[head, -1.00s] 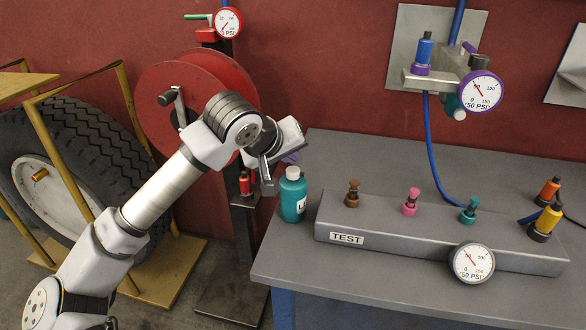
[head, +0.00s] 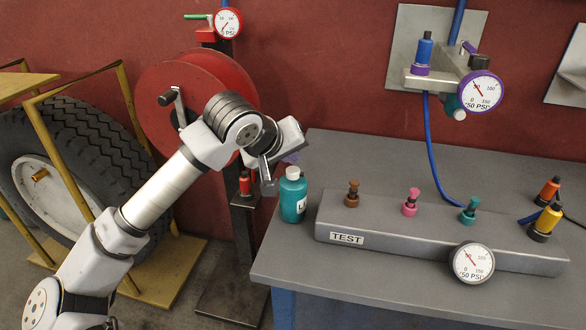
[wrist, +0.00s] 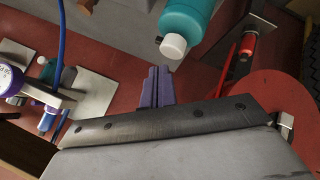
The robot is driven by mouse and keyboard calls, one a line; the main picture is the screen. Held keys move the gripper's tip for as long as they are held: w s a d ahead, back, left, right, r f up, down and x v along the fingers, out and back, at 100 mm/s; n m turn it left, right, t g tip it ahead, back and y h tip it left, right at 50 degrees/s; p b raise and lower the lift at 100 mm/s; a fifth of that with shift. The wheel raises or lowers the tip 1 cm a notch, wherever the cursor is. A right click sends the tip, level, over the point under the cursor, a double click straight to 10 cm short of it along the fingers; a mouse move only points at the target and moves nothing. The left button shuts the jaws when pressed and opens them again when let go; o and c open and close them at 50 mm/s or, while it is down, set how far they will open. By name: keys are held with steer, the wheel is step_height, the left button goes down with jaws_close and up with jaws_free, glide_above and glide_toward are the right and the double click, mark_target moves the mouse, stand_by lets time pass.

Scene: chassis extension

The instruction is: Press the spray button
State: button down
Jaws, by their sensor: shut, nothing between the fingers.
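A teal bottle (head: 293,203) with a white top (head: 292,173) stands upright on the grey bench near its left end. I cannot make out a separate spray button from the white top. My gripper (head: 291,158) is just above and behind the bottle top in the head view, mostly hidden by my wrist. In the wrist view, its purple fingers (wrist: 156,70) are shut and empty. The white top (wrist: 173,46) is just beyond the fingertips, with the teal bottle body (wrist: 188,18) behind it. They look apart.
A grey TEST block (head: 400,232) with several coloured fittings and a gauge (head: 473,263) lies right of the bottle. A red reel (head: 195,95) and its stand are left of the bench. A blue hose (head: 434,150) hangs behind. The back of the bench is clear.

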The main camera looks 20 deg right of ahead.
mark_target(291, 172)
steer(key=shift+f, duration=0.1)
steer(key=shift+f+b, duration=0.35)
steer(key=shift+b, duration=0.4)
steer(key=shift+f+b, duration=0.6)
steer(key=shift+b, duration=0.3)
stand_by(0.5)
steer(key=shift+r, duration=0.15)
steer(key=shift+r+p, duration=0.3)
steer(key=shift+r, duration=0.6)
steer(key=shift+r+p, duration=1.1)
steer(key=shift+r, duration=1.4)
